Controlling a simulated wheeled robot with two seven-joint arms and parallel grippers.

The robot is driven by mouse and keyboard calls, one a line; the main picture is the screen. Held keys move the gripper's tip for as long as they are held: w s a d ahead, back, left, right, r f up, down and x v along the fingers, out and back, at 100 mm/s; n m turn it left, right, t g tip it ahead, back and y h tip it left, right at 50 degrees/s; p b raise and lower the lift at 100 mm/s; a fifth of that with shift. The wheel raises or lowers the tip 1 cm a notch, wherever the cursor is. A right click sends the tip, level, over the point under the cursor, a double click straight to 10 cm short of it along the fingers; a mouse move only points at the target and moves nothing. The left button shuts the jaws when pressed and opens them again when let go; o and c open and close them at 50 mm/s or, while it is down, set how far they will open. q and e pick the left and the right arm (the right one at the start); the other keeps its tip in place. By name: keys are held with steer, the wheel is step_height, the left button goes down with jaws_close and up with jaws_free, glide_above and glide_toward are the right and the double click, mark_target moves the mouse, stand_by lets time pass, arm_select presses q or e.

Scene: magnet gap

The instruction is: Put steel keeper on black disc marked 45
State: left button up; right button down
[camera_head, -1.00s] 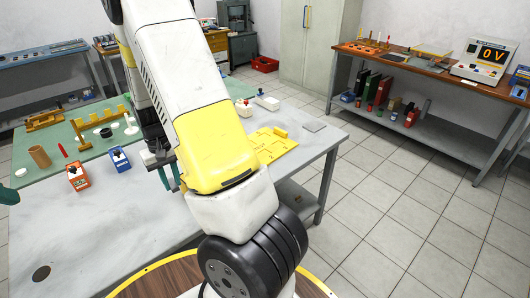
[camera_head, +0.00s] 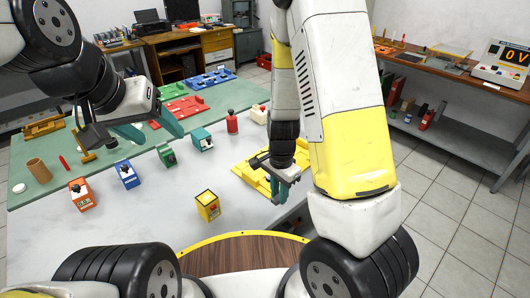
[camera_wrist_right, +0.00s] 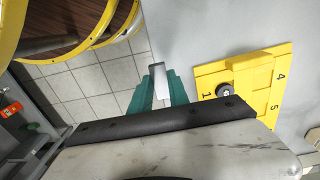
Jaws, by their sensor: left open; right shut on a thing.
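My right gripper (camera_head: 279,188) hangs at the table's right edge, over the near part of the yellow plate. In the right wrist view its teal fingers (camera_wrist_right: 160,92) are shut on a small grey-white bar, which looks like the steel keeper (camera_wrist_right: 157,72). The bar sticks out past the fingertips. A black round piece with a grey centre (camera_wrist_right: 226,91) sits on the yellow plate (camera_wrist_right: 262,62), right of the fingers. No 45 is readable on it. My left gripper (camera_head: 150,130) is open and empty above the table's left part.
Several small boxes stand on the table: orange (camera_head: 81,194), blue (camera_head: 127,174), green (camera_head: 166,155), teal (camera_head: 202,139) and yellow (camera_head: 208,206). A red bottle (camera_head: 232,122) stands behind them. Red (camera_head: 182,110) and blue (camera_head: 212,79) trays lie farther back.

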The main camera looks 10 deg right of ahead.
steer(key=w, duration=0.5)
steer(key=w+f, duration=0.1)
steer(key=w, duration=0.9)
steer(key=shift+w+a+f, duration=0.1)
steer(key=shift+w+f, duration=0.1)
steer(key=shift+w, duration=0.15)
steer(key=shift+w+f, duration=0.15)
steer(key=shift+f, duration=0.15)
step_height(320, 180, down, 3)
steer(key=shift+f, duration=0.1)
steer(key=c, duration=1.3)
jaws_free()
steer(key=shift+o, duration=0.2)
